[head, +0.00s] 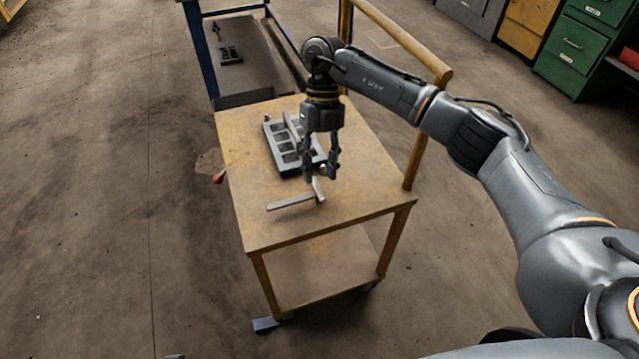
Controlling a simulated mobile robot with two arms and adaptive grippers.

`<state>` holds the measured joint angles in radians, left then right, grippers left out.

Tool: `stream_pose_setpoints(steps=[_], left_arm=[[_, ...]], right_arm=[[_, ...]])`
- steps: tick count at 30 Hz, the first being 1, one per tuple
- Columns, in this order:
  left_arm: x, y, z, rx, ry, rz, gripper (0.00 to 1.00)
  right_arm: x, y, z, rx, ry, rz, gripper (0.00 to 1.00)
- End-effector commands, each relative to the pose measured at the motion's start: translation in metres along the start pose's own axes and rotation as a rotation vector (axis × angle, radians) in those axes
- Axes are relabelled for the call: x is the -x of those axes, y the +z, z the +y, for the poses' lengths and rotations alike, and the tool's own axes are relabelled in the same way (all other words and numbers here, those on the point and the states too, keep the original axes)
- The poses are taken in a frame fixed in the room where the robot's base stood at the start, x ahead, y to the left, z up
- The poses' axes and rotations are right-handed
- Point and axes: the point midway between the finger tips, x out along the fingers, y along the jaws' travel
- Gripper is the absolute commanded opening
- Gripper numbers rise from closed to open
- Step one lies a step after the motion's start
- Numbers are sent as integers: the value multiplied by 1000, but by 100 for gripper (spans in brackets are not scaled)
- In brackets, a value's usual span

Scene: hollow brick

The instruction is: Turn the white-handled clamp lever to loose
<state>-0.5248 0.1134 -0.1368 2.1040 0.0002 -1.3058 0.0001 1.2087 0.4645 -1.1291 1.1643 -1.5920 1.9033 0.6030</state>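A grey hollow-brick mould (271,137) with several dark square cavities lies on the wooden top of a cart. My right gripper (321,173) points down over the mould's near right end. Its two fingers are apart, with nothing seen held between them. Just below and in front of the fingertips is a pale T- or L-shaped piece (291,202) with a long bar and a short arm. I cannot tell whether it is the white-handled clamp lever or a loose tool. The gripper hides part of the mould, and no lever setting can be read. My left gripper is not in view.
The cart's yellow rail (417,150) stands at the right. A small red-ended thing (218,177) shows at the left edge. A blue-framed rack (203,50) stands behind; a wedge (265,325) lies by the cart's front leg.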

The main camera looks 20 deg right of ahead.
Motion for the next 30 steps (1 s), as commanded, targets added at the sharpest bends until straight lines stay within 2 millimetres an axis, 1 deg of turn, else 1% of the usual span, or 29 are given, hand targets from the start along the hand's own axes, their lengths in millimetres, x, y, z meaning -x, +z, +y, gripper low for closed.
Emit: stream_pose_setpoints(steps=[1,3,6,10,15,30], left_arm=[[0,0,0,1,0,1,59],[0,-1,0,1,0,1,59],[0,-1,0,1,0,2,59],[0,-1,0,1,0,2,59],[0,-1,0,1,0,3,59],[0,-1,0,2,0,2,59]], right_arm=[[13,1,1,0,1,-4,39],[28,1,1,1,0,-4,39],[46,1,1,0,0,-3,39],[61,1,1,2,1,-2,39],[68,0,1,2,0,-1,39],[68,0,0,2,0,-1,39]])
